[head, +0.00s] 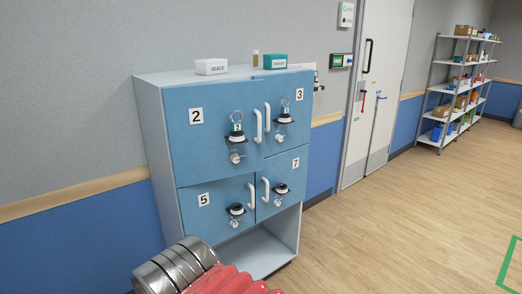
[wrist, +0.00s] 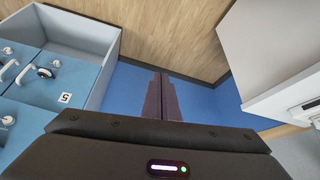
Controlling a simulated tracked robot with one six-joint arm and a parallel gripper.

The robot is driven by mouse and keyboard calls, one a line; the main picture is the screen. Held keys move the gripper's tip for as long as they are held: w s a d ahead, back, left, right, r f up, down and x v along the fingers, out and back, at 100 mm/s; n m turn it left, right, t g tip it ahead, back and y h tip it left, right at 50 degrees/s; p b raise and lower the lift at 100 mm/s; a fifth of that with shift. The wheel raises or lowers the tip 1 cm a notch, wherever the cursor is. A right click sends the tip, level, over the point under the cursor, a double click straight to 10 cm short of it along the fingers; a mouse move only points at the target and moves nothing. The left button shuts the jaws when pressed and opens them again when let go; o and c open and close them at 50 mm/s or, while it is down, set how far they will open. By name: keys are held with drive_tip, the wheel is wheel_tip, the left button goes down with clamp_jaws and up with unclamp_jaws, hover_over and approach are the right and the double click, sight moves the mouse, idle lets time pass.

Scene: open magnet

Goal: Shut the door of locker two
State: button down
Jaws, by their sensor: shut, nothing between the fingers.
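The door of locker two (head: 205,135) is the blue upper left door of the locker cabinet (head: 152,140). It bears a "2" label, a white handle (head: 257,126), a round knob and a black lock fitting with a ring. My gripper (wrist: 161,97) shows only in the wrist view. Its dark fingers are together and empty, in front of the blue lower wall. The cabinet's locker five door (wrist: 45,75) is to the left there, apart from the fingers.
The doors of lockers five (head: 215,208) and seven (head: 280,185) appear closed, above an open bottom compartment (head: 255,250). A white box (head: 211,67) and a teal box (head: 275,62) sit on top. Free floor (head: 400,220) lies right. A white boxy object (wrist: 270,65) is right in the wrist view.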

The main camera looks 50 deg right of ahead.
drive_tip(key=w+d+r+n+t+h, duration=0.2)
drive_tip(key=w+d+r+t+h, duration=0.15)
drive_tip(key=w+d, duration=0.95)
drive_tip(key=w+d+r+n+t+h, duration=0.3)
drive_tip(key=w+d, duration=0.6)
drive_tip(key=d, duration=0.8)
drive_tip(key=w+d+n+t+h, duration=0.1)
drive_tip(key=w+d+n+h, duration=0.15)
drive_tip(key=d, duration=1.55)
drive_tip(key=s+d+f+n+t, duration=0.3)
drive_tip(key=s+d+f+n, duration=0.1)
drive_tip(key=d, duration=0.8)
drive_tip(key=shift+s+n+y, duration=0.4)
drive_tip(key=shift+s+n, duration=0.25)
drive_tip(key=shift+s, duration=0.5)
drive_tip(key=shift+w+f, duration=0.1)
